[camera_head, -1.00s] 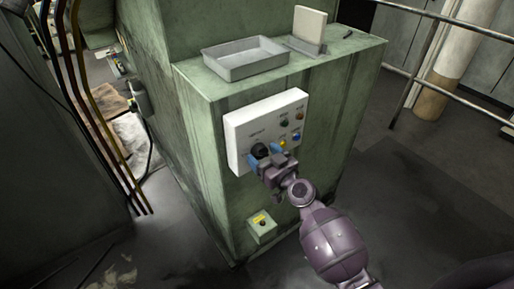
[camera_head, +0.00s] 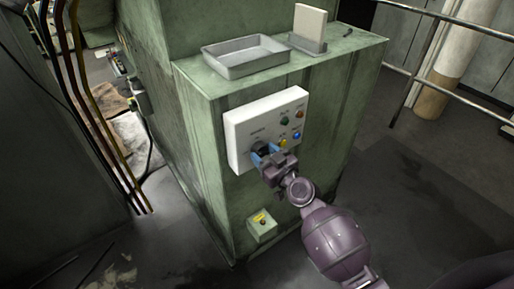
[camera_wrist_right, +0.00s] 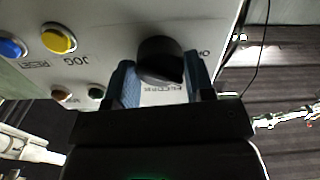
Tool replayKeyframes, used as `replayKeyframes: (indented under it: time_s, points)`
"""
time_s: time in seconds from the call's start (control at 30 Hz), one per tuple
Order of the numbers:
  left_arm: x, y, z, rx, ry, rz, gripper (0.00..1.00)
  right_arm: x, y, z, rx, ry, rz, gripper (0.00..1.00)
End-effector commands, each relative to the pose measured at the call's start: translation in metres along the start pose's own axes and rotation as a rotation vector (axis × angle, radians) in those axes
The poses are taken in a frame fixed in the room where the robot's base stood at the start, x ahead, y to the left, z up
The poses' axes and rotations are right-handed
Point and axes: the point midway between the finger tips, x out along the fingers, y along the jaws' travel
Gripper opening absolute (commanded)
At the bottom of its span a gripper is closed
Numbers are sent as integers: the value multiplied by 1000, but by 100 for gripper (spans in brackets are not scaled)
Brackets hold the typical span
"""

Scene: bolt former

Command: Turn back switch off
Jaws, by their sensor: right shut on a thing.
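A black rotary switch knob (camera_head: 263,148) sits at the lower left of a white control panel (camera_head: 241,129) on the front of a green machine cabinet. In the right wrist view the knob (camera_wrist_right: 160,62) lies between two blue fingertips, with dark lettering beside it that I cannot read surely. My right gripper (camera_head: 267,155) is shut on the knob, and its fingers partly hide it in the head view. In the wrist view one finger of the gripper (camera_wrist_right: 163,82) is on each side of the knob. My left gripper is not in view.
The panel also has a yellow button (camera_head: 284,142), a blue button (camera_head: 297,135), a green one (camera_head: 285,120) and an orange one (camera_head: 300,114). A grey tray (camera_head: 245,66) stands on top.

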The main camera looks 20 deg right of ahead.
Motion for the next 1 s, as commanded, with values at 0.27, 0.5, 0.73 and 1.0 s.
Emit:
replayKeyframes:
  time_s: [0.27,0.5,0.73,1.0]
  points:
    - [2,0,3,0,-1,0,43,0,0,0,-216,1,0,11]
    - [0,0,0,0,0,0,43,0,0,-1,-410,1,-2,11]
    - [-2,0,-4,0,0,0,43,0,0,0,-552,1,-1,11]
    - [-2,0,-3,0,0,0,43,0,0,0,-555,1,-1,61]
